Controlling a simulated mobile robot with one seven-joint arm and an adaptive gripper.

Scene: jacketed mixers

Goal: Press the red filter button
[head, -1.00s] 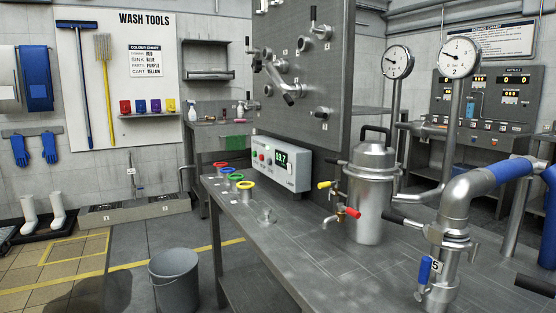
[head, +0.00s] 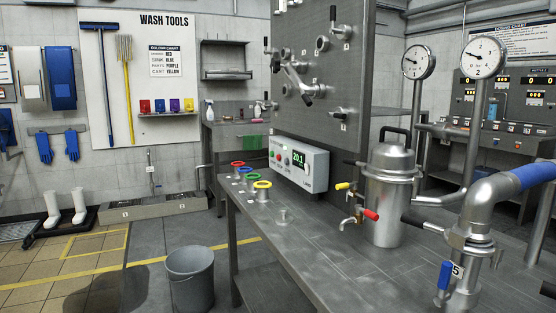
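A grey control box (head: 300,165) with a green digital display (head: 299,159) reading about 20.1 stands on the steel bench, left of the steel vessel. A small red button (head: 279,155) shows on its front with other small coloured buttons. Their labels are too small to read, so I cannot tell whether it is the filter button. A second grey panel (head: 510,100) at the back right has lit displays and small controls, also unreadable. My gripper is not in view.
The steel bench (head: 325,250) carries coloured rings (head: 262,185), a lidded vessel (head: 390,200) with red and yellow taps, and pipework (head: 480,205) with two gauges at right. A tall valve panel (head: 325,60) rises behind the box. A grey bucket (head: 190,280) stands on the floor left of the bench.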

